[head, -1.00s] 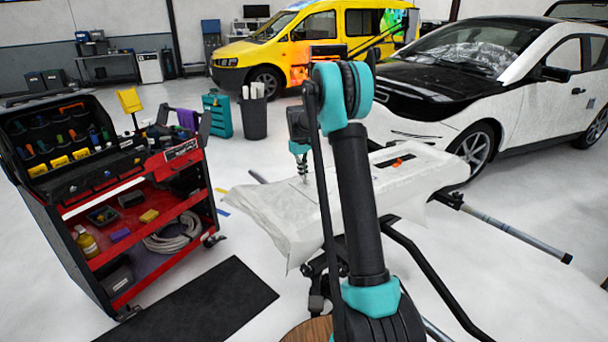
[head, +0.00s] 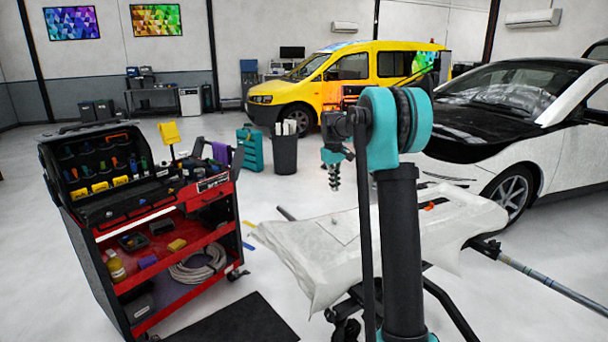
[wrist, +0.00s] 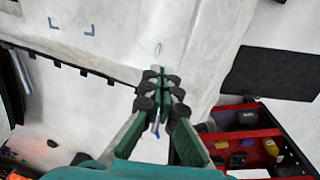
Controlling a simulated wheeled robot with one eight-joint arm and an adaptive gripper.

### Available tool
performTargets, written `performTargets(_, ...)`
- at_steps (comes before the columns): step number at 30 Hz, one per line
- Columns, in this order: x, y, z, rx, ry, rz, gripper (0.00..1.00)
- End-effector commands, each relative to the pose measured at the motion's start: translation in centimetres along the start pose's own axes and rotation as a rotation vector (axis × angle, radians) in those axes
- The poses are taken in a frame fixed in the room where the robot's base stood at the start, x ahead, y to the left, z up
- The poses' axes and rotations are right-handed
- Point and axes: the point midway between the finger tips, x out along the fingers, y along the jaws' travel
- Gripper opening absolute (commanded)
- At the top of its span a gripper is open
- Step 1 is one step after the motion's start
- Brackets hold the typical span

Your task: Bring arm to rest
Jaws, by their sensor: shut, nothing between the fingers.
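My gripper (head: 333,178) hangs from the end of my raised arm in the head view, fingers pointing down. It is above the white-covered panel (head: 320,255) and apart from it. In the wrist view my gripper (wrist: 160,90) has its green fingers and dark ribbed tips together, with nothing held between them. My arm hides part of the panel in the head view. A small orange item (head: 430,206) lies on the panel's far part.
A red and black tool cart (head: 205,245) stands at the left, by a dark floor mat (head: 235,322). A yellow van (head: 350,85) and a white-and-black car (head: 520,140) stand at the back.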

Motion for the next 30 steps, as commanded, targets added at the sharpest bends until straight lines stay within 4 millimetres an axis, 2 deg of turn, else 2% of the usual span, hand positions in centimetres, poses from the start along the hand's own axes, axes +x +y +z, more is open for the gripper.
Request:
performTargets(8, 0.8, -3.5, 7.8, 0.100, 0.069, 0.006, 0.00)
performTargets(14, 2.2, -6.5, 13.8, 0.174, 0.120, 0.006, 0.00)
performTargets(23, 5.5, -11.5, 23.6, 0.288, 0.198, 0.002, 0.00)
performTargets(30, 9.2, -15.9, 31.7, 0.378, 0.259, -0.008, 0.00)
